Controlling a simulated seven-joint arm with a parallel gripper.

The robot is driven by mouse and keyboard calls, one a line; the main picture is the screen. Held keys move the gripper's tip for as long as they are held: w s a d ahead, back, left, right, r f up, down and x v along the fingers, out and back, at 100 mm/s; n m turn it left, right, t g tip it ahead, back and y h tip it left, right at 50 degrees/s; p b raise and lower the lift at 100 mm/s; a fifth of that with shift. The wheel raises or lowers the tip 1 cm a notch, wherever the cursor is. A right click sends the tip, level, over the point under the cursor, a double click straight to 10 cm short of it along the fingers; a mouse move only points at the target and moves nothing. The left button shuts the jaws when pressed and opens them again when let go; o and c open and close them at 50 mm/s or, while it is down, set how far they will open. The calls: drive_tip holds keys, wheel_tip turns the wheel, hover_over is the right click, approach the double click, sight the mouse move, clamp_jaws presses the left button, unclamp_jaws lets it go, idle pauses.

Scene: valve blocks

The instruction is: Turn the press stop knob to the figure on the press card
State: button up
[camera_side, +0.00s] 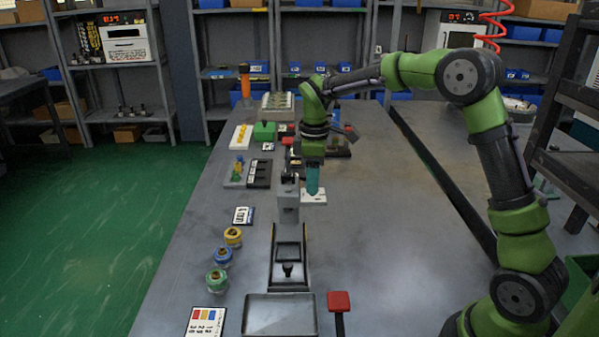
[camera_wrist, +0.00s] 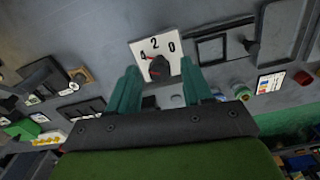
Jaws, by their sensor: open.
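The stop knob (camera_wrist: 158,68) is dark with a red mark on its left side. It sits on a white dial plate (camera_wrist: 142,46) bearing the figures 4, 2 and 0. In the wrist view the knob shows between the tips of my open gripper (camera_wrist: 159,65), one finger on each side; I cannot tell whether they touch it. In the side view my gripper (camera_side: 313,190) points down over the white plate (camera_side: 318,199), and the knob is hidden. The grey press (camera_side: 288,205) stands beside the plate. A small card (camera_side: 243,215) lies left of the press; its print is too small to read surely.
A colour-striped card (camera_side: 205,320) and yellow, blue and green round pieces (camera_side: 222,256) lie along the left edge. A grey tray (camera_side: 280,316) and a red-ended lever (camera_side: 339,301) are at the front. Several fixtures stand behind the press. The table's right side is clear.

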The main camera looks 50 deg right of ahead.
sight(315, 198)
wheel_tip(315, 198, up, 17)
idle(0.4)
drive_tip(key=s+a+f+m+t, duration=0.2)
drive_tip(key=s+m, duration=0.2)
drive_tip(key=s, duration=0.3)
drive_tip(key=s+a+f+m+t+y, duration=0.1)
drive_tip(key=s+a+f+m+t, duration=0.1)
drive_tip(key=s, duration=0.6)
drive_tip(key=s+a+f+m+t+y, duration=0.1)
drive_tip(key=s+a+f+m+t, duration=0.2)
drive_tip(key=s, duration=0.5)
drive_tip(key=a+m, duration=0.1)
drive_tip(key=m, duration=0.1)
drive_tip(key=shift+f+m, duration=0.3)
drive_tip(key=shift+f, duration=0.1)
